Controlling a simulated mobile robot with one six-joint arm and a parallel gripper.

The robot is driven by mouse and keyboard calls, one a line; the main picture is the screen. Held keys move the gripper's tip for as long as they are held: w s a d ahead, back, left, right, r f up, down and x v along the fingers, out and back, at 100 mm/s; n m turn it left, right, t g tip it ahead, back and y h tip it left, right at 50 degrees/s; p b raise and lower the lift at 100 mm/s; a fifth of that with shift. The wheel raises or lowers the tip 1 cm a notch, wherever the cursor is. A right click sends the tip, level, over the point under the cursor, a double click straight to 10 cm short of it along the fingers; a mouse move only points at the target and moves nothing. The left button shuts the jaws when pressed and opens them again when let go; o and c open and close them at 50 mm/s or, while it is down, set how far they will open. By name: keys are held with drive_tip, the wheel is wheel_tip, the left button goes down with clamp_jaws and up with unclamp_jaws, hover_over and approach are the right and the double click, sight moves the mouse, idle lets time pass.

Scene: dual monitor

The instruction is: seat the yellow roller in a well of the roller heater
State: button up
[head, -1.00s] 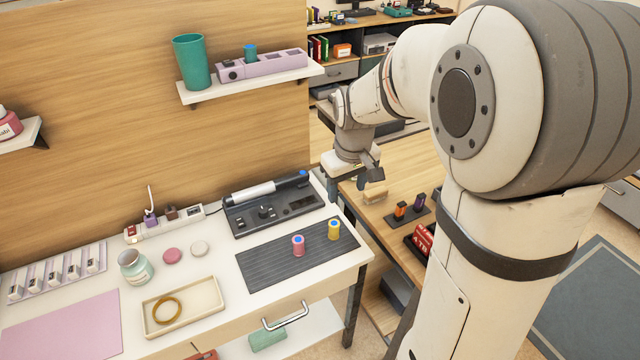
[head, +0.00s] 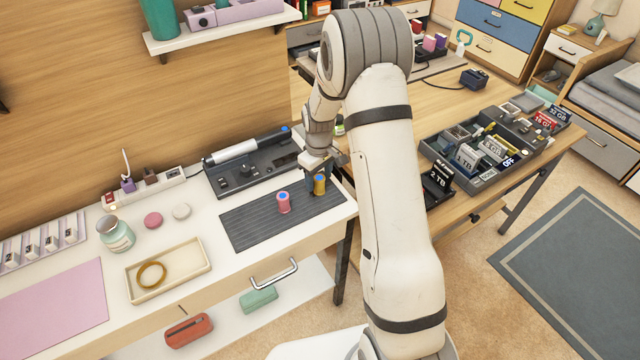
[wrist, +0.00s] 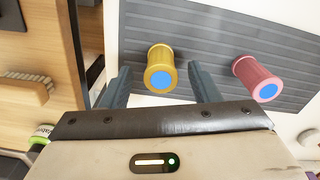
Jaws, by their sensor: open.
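The yellow roller (head: 319,187), with a blue end, stands upright on the dark ribbed mat (head: 250,226) near its right end. My gripper (head: 322,172) is right over it, open. In the wrist view my two fingers (wrist: 162,84) lie on either side of the yellow roller (wrist: 161,58), with visible gaps and no clear contact. A lilac block (head: 250,9), likely the roller heater, sits on the white wall shelf at the top left. Its top is cut off by the picture edge, so its wells are mostly hidden.
A pink roller (head: 284,203) stands close left of the yellow one. A black device with a white rod (head: 232,151) lies behind the mat. A teal cup (head: 159,18) stands left of the lilac block on the shelf (head: 215,36).

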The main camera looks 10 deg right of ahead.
drive_tip(key=shift+f, duration=1.45)
drive_tip(key=shift+s, duration=0.1)
drive_tip(key=shift+c, duration=0.5)
drive_tip(key=c, duration=1)
drive_tip(key=shift+r, duration=0.1)
